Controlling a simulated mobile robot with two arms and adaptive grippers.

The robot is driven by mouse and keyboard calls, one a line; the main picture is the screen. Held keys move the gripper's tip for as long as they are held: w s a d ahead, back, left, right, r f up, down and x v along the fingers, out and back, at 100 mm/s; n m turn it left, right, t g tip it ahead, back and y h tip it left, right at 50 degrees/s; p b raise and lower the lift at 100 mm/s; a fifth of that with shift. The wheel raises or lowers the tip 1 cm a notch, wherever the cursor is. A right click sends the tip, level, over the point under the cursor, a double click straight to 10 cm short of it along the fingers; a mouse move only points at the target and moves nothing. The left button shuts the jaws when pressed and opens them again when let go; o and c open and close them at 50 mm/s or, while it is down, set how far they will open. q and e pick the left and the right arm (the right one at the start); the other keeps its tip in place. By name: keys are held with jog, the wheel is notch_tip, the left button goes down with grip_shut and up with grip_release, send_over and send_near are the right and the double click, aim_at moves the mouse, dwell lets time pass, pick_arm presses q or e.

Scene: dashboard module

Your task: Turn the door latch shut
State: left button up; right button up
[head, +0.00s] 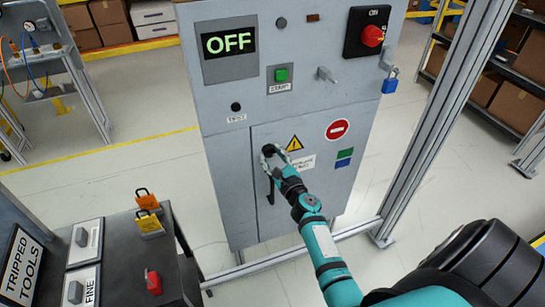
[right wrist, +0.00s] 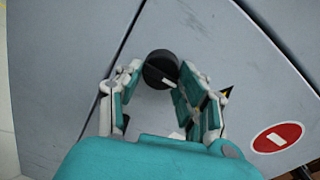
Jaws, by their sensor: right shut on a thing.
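The door latch (right wrist: 160,66) is a round dark knob with a pale line on its face, set in the grey cabinet door (head: 318,190). In the right wrist view, the line lies slanted. My right gripper (right wrist: 160,75) has its two fingers on either side of the knob and is shut on it. In the head view, the right gripper (head: 269,153) is at the upper left of the door, largely covering the latch. My left gripper is not in view.
A dark vertical handle (head: 270,190) is just below the gripper. The panel above has an OFF display (head: 230,44), green button (head: 281,75) and red switch (head: 372,36). A dark tool table (head: 120,240) stands left, a metal post (head: 432,125) right.

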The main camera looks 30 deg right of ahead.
jog(key=shift+n, duration=0.3)
jog(key=n, duration=0.3)
jog(key=shift+d+n, duration=0.1)
jog(key=shift+n, duration=0.2)
jog(key=n, duration=0.3)
jog(key=shift+r+n+g, duration=0.15)
jog(key=shift+n+g, duration=0.15)
jog(key=n+p, duration=0.1)
jog(key=n, duration=0.3)
jog(key=shift+r, duration=0.15)
jog(key=n+p, duration=0.2)
jog(key=n, duration=0.3)
jog(key=shift+h, duration=0.3)
jog(key=shift+n, duration=0.3)
jog(key=o, duration=1.2)
jog(key=shift+c, duration=0.2)
